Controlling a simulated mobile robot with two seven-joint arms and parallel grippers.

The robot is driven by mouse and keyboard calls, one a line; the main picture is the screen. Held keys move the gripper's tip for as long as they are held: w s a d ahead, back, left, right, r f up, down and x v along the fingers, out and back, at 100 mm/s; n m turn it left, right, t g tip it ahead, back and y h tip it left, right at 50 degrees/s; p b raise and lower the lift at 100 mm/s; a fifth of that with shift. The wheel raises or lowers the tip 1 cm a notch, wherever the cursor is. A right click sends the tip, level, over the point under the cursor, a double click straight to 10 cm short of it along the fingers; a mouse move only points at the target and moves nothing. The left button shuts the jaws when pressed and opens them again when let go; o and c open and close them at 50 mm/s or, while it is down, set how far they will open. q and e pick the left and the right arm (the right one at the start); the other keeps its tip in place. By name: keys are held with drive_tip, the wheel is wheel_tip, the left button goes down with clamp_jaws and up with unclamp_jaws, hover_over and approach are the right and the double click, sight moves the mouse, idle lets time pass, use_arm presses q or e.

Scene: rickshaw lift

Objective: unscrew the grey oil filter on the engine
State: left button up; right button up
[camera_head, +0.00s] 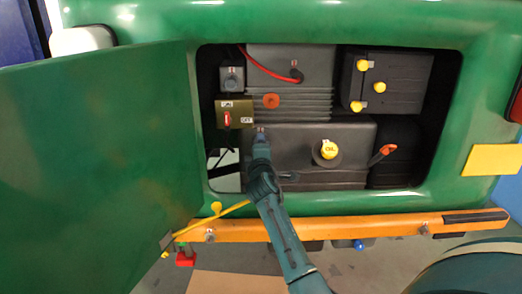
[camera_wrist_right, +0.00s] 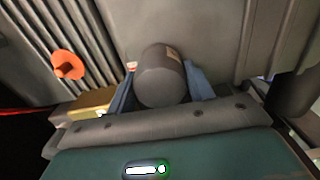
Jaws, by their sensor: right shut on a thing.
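The grey oil filter (camera_wrist_right: 160,78) is a short dark cylinder with a small tan label, on the engine's grey face. In the right wrist view it sits between the two blue fingers of my right gripper (camera_wrist_right: 161,88), which is shut on it. In the head view the right gripper (camera_head: 261,136) reaches up to the lower left of the engine block (camera_head: 300,137) and hides most or all of the filter. My left gripper is not in view.
The green door (camera_head: 95,150) stands open at the left of the engine bay. A yellow oil cap (camera_head: 329,150), a red-handled dipstick (camera_head: 382,153) and an orange knob (camera_head: 271,101) surround the block. A switch box (camera_head: 235,113) is left of the gripper. An orange bar (camera_head: 340,228) runs below.

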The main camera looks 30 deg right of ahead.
drive_tip(key=shift+c, duration=1)
drive_tip(key=shift+r+n+p, duration=0.2)
drive_tip(key=shift+n+p, duration=0.35)
drive_tip(key=shift+n, duration=0.05)
drive_tip(key=shift+c, duration=0.2)
drive_tip(key=shift+n+p, duration=0.85)
drive_tip(key=shift+n, duration=0.65)
drive_tip(key=shift+f, duration=0.1)
